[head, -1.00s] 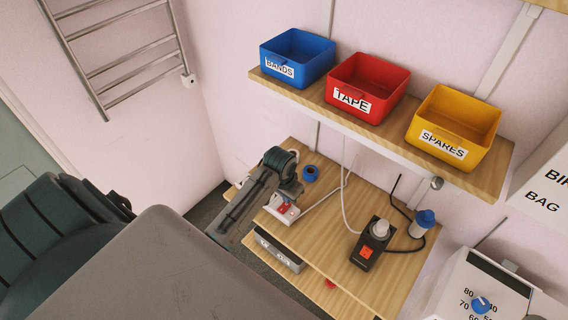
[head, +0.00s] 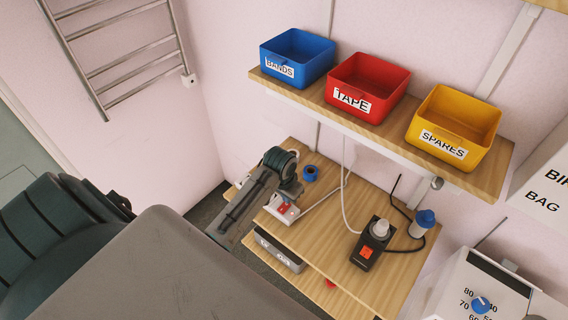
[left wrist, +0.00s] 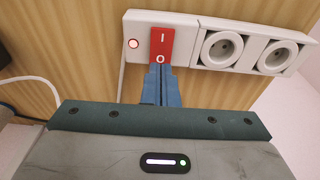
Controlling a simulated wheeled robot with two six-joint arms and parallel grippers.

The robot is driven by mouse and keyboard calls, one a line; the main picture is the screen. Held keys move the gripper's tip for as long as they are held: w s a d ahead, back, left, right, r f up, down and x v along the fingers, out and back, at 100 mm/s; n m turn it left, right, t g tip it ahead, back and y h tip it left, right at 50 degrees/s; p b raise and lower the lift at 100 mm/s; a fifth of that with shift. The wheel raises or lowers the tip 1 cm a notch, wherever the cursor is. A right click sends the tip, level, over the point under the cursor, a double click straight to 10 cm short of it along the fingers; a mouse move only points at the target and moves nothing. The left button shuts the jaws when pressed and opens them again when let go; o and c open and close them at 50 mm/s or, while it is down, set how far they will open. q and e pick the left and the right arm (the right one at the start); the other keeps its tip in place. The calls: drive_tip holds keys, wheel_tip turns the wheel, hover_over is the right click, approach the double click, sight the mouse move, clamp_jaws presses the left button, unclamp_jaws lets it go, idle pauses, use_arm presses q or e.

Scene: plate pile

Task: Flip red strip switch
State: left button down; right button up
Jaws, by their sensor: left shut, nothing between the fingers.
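The white power strip (left wrist: 182,24) lies on the wooden worktop in the left wrist view, with a red rocker switch (left wrist: 161,44) marked I and O at its left end. A small lamp (left wrist: 133,43) beside the switch glows red. My left gripper (left wrist: 161,68) is shut and empty, its blue fingertips at the O end of the switch; I cannot tell if they touch it. In the head view, my left gripper (head: 287,190) is over the strip (head: 283,210) and hides part of it. My right gripper is not in view.
A blue tape roll (head: 310,173) lies behind the strip. A black device with a red switch (head: 367,252) and a blue-capped bottle (head: 423,222) stand to the right. A shelf (head: 330,109) with blue, red and yellow bins overhangs the worktop (head: 315,228).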

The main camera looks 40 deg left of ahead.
use_arm(q)
drive_tip(key=shift+f, duration=0.85)
idle(0.3)
drive_tip(key=shift+r+p, duration=0.55)
drive_tip(key=shift+r, duration=3)
